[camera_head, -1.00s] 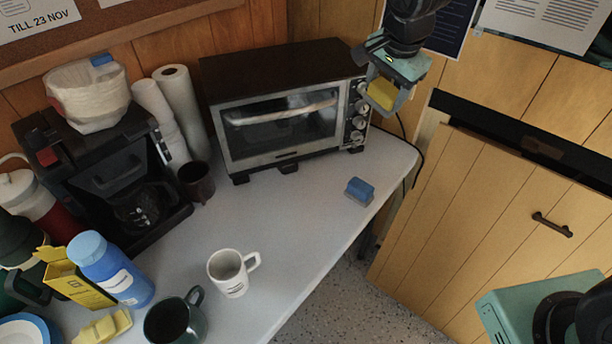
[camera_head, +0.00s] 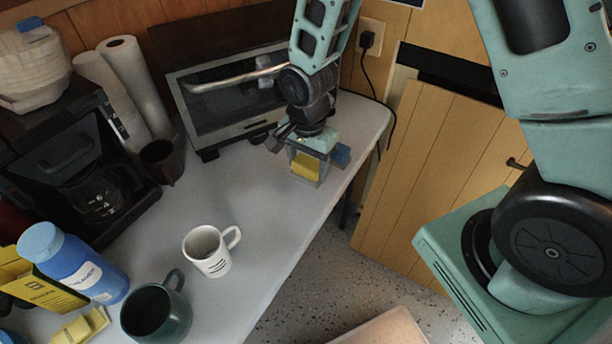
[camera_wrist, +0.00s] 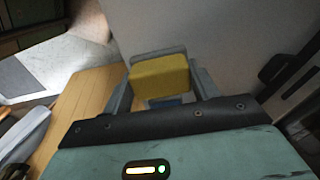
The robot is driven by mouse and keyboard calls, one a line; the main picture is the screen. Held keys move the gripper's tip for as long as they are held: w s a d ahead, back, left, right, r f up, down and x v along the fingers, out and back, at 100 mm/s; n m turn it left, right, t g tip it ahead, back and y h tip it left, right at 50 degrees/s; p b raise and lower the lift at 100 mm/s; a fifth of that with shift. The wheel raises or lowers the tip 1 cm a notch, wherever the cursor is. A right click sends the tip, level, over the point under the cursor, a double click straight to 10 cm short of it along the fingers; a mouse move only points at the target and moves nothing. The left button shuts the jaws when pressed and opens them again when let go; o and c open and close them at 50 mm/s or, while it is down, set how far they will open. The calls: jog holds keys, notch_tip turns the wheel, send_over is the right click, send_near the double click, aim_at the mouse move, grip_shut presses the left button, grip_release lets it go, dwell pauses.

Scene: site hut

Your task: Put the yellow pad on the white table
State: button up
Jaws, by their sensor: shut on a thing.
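The yellow pad (camera_head: 305,166) is held between the fingers of my gripper (camera_head: 307,172), which is shut on it. In the wrist view the yellow pad (camera_wrist: 160,78) sits between both fingers of my gripper (camera_wrist: 162,84). The white table (camera_head: 262,203) lies below, and the pad is over its right part, in front of the toaster oven. I cannot tell whether the pad touches the tabletop. A blue block (camera_head: 341,155) is partly hidden just right of and behind my gripper.
The toaster oven (camera_head: 215,112) stands behind my gripper. A white mug (camera_head: 207,252), a dark green mug (camera_head: 157,315) and a blue bottle (camera_head: 75,262) stand at the front left. The table's right edge is close to my gripper. The table between mug and gripper is clear.

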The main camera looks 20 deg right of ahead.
aim_at(308, 176)
jog(key=shift+f, duration=2.15)
jog(key=o, duration=1.1)
jog(key=shift+f, duration=0.1)
notch_tip(308, 176, up, 12)
jog(key=shift+f, duration=0.1)
jog(key=s+a+r+n, duration=0.3)
jog(key=s+r+n, duration=0.2)
jog(key=s+n, duration=0.4)
jog(key=s+a+r+n, duration=0.3)
jog(key=s+r+n, duration=0.2)
jog(key=s+n, duration=0.4)
jog(key=shift+s+n+y, duration=0.3)
jog(key=shift+s+n, duration=0.1)
jog(key=shift+s, duration=0.1)
